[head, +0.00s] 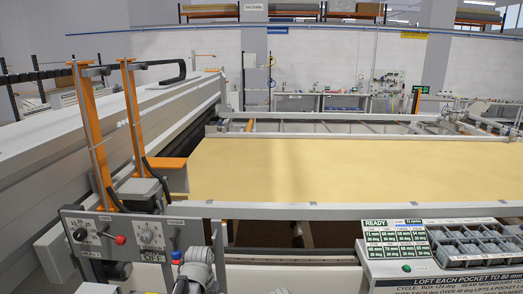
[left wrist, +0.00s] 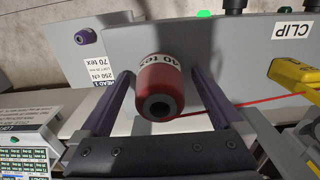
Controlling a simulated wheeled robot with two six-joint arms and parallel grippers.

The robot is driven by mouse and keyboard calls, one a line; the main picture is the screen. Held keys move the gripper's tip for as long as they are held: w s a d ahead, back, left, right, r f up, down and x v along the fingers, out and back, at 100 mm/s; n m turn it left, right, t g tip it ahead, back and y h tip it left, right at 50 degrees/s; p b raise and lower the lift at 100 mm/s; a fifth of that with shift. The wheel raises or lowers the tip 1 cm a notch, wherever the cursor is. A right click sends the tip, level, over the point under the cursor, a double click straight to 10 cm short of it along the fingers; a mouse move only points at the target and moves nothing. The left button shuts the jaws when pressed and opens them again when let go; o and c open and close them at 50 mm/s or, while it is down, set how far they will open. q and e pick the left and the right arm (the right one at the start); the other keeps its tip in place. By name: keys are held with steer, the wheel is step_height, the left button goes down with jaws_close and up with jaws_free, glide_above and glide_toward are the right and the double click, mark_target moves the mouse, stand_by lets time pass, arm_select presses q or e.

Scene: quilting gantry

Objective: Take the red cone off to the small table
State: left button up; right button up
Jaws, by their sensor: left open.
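The red cone (left wrist: 160,95), with a white "40 tex" label, is in the middle of the left wrist view, its dark round end facing the camera. My left gripper (left wrist: 158,71) is open, with one purple finger on each side of the cone. Narrow gaps show between the fingers and the cone, so it is not gripped. A red thread-like line runs to the right from beside it. I cannot make out the cone or the left gripper's fingers in the head view. No small table can be clearly identified. My right gripper is not in view.
A purple cone (left wrist: 85,37) sits by a "70 tex" label. A yellow part (left wrist: 297,78) is close on the right. In the head view, a control panel (head: 142,238) stands lower left, a compartment tray (head: 470,243) lower right, and a wide yellow fabric bed (head: 350,170) behind.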

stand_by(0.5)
arm_select(q)
jaws_close()
stand_by(0.7)
steer(key=shift+r, duration=0.1)
steer(key=shift+r+p, duration=2.9)
steer(key=shift+p, duration=0.1)
